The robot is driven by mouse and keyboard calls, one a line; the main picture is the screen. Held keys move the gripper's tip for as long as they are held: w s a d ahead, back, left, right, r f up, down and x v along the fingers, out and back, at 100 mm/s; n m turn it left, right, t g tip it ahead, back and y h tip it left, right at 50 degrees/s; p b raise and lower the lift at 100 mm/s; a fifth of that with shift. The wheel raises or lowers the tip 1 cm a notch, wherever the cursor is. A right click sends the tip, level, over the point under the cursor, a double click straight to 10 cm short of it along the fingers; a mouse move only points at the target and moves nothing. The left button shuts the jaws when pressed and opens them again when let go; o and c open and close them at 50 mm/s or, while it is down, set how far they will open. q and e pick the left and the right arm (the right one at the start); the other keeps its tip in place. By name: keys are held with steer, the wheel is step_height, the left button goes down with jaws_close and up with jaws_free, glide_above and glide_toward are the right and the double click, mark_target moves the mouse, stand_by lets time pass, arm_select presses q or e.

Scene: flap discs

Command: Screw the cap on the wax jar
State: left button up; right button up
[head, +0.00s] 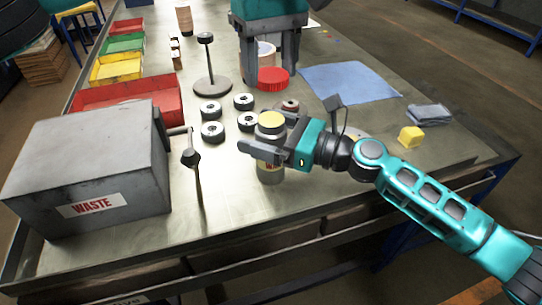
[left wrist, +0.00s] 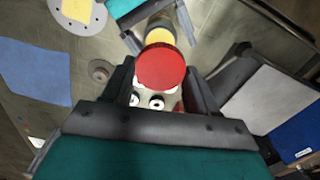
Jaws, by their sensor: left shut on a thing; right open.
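The wax jar (head: 270,175) stands upright near the front of the bench, with yellow wax (head: 271,119) showing at its open top. My right gripper (head: 274,146) has its fingers open on either side of the jar; I cannot tell whether they touch it. My left gripper (head: 270,74) is shut on the red cap (head: 273,79), behind the jar and above the bench. In the left wrist view the red cap (left wrist: 161,68) sits between my left fingers (left wrist: 160,85), apart from the jar. The yellow wax (left wrist: 160,37) shows just beyond it, partly covered by the cap.
Several flap discs (head: 212,132) lie left of the jar, near a round-based stand (head: 213,86). The grey waste box (head: 90,165) is at the front left, with coloured bins (head: 117,67) behind. A blue cloth (head: 350,82) and yellow block (head: 411,137) lie to the right.

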steer(key=c, duration=1.5)
arm_select(q)
steer(key=shift+f, duration=2.5)
